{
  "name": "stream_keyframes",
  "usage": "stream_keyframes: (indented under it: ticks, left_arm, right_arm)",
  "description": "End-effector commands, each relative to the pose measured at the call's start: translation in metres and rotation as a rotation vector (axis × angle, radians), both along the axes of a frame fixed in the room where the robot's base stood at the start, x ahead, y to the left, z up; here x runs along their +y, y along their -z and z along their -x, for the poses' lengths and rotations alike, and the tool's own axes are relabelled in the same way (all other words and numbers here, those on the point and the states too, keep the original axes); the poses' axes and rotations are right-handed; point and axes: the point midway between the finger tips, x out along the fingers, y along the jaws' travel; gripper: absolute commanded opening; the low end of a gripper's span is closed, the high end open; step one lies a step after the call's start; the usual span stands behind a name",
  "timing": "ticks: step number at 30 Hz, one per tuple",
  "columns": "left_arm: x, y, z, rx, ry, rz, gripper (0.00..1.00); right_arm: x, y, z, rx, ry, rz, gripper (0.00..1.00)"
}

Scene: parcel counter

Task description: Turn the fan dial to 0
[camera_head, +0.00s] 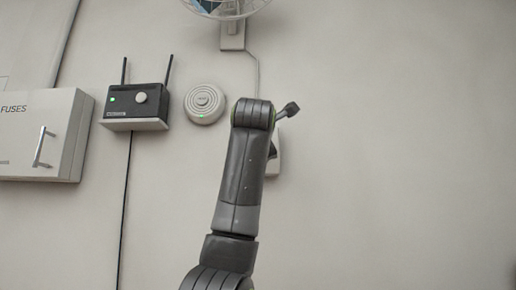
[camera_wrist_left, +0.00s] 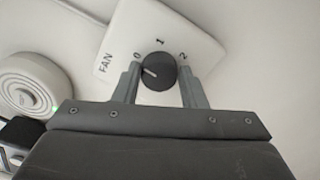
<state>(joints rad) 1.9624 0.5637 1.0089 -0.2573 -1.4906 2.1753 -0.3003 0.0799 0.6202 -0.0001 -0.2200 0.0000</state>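The fan dial (camera_wrist_left: 159,72) is a round black knob with a white pointer mark on a white plate (camera_wrist_left: 115,50) lettered FAN, 0, 1 and 2. In the left wrist view the mark points left, on the side of the 0; I cannot tell whether it lines up exactly. My left gripper (camera_wrist_left: 161,80) has one finger on each side of the knob, with small gaps showing, so it looks open around it. My right gripper is in neither view.
The wall fan (camera_head: 232,35) hangs above, with its cord running down. A round white device (camera_head: 204,103), a black router with two antennas (camera_head: 119,103) and a fuse box (camera_head: 32,135) are on the wall to the left. The wall at right is bare.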

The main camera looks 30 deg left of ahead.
Motion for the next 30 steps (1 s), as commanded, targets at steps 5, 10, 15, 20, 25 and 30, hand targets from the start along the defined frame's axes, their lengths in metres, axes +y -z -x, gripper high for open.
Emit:
stream_keyframes:
  ticks: [5,10,15,20,25,30]
  left_arm:
    - [0.0,0.001,0.0,0.001,0.0,0.0,0.58]
    - [0.0,0.0,0.0,0.001,0.0,-0.001,0.58]
    - [-0.003,0.001,0.004,-0.001,0.001,-0.002,0.58]
    - [-0.015,0.004,0.024,-0.004,0.002,-0.002,0.58]
    - [-0.037,0.005,0.059,-0.005,0.004,-0.003,0.58]
    - [-0.059,0.004,0.095,-0.005,0.003,-0.003,0.58]
  right_arm:
    - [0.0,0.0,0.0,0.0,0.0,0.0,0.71]
    - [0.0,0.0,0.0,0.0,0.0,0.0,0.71]
    - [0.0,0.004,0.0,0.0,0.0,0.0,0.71]
    - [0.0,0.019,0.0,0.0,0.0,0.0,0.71]
    - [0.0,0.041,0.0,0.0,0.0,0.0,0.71]
    - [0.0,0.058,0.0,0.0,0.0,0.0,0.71]
